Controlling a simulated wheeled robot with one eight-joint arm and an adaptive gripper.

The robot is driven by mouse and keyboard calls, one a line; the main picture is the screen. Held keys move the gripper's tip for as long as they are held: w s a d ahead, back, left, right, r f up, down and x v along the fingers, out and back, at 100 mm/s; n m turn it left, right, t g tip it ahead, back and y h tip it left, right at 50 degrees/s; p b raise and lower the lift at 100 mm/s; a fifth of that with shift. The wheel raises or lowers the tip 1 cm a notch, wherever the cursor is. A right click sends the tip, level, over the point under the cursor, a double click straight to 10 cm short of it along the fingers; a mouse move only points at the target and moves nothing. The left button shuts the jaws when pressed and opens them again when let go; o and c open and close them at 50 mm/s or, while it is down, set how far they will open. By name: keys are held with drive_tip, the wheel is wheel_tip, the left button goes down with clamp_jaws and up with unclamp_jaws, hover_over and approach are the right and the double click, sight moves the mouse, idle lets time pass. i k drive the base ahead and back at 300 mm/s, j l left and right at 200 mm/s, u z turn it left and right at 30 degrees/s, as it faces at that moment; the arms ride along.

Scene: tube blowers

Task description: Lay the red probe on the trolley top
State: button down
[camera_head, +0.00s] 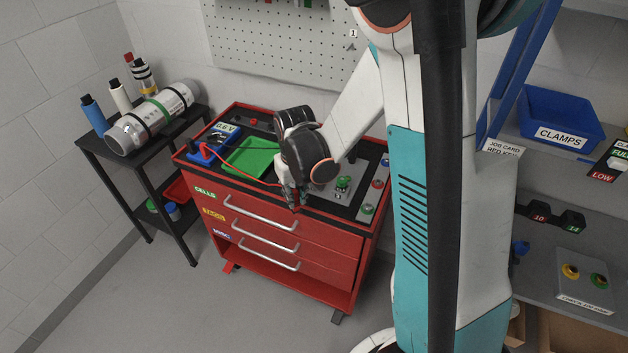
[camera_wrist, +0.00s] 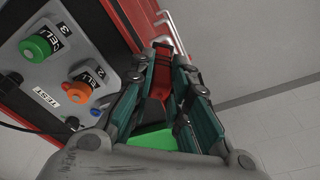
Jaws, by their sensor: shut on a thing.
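My gripper (camera_head: 292,196) is at the front edge of the red trolley's top (camera_head: 345,211), its fingers pointing down. In the wrist view my gripper (camera_wrist: 178,92) is shut on the red probe (camera_wrist: 160,78), which shows as a red piece between the fingers. A red lead (camera_head: 240,170) runs from the blue battery (camera_head: 212,141) across the top towards my gripper. I cannot tell whether the probe touches the trolley.
A green tray (camera_head: 250,155) lies left of my gripper. A grey panel (camera_head: 333,189) with a green knob (camera_head: 344,182) is right of it; green and orange knobs (camera_wrist: 79,92) show close in the wrist view. Drawer handles (camera_head: 262,214) stick out below.

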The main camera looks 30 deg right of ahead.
sight(230, 155)
drive_tip(key=i+j, duration=0.8)
drive_tip(key=j, duration=0.1)
